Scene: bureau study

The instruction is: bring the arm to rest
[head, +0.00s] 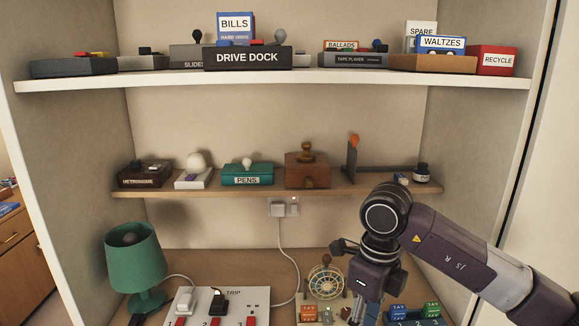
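My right arm (455,255) comes in from the right and bends down at a dark, round joint (387,212). My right gripper (366,306) points down over the desk at the bottom of the head view, just right of a wheel-like device. Its fingertips are small and near the picture's lower edge, so I cannot tell whether they are open or shut. I see nothing clearly held in it. My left arm and gripper are not in view.
A green lamp (133,258) and a TRIP switch strip (245,300) stand left on the desk. The wheel device (326,283) and numbered blocks (432,310) flank the gripper. The middle shelf (270,192) holds several objects; the top shelf (170,78) holds labelled boxes.

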